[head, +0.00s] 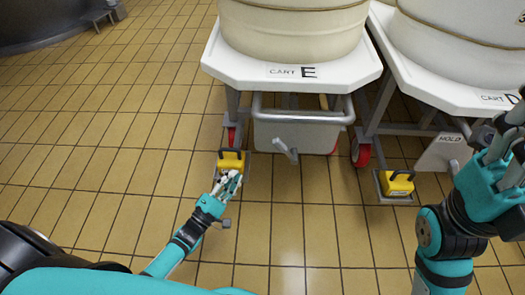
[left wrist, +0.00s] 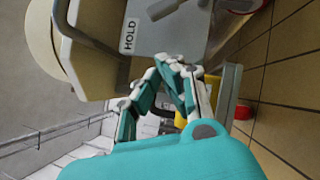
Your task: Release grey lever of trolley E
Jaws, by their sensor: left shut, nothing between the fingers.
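Trolley E (head: 290,66) is a white-topped cart marked "CART E" carrying a cream vat. A short grey lever (head: 287,150) sticks out below its front bar, tilted. My left gripper (head: 230,180) is shut and empty, low at the left of the lever and apart from it. It overlaps the yellow box (head: 231,158) with a black handle at the cart's left wheel; contact cannot be told. In the left wrist view the shut fingers (left wrist: 183,68) show near a grey plate marked HOLD (left wrist: 128,36). My right gripper (head: 505,155) is at the right edge, its jaws unclear.
Trolley D (head: 470,92) stands close at the right, with another yellow box (head: 397,183) and a HOLD plate (head: 443,152) below it. A small grey block (head: 226,223) shows beside my left wrist. The tiled floor (head: 310,230) in front is clear.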

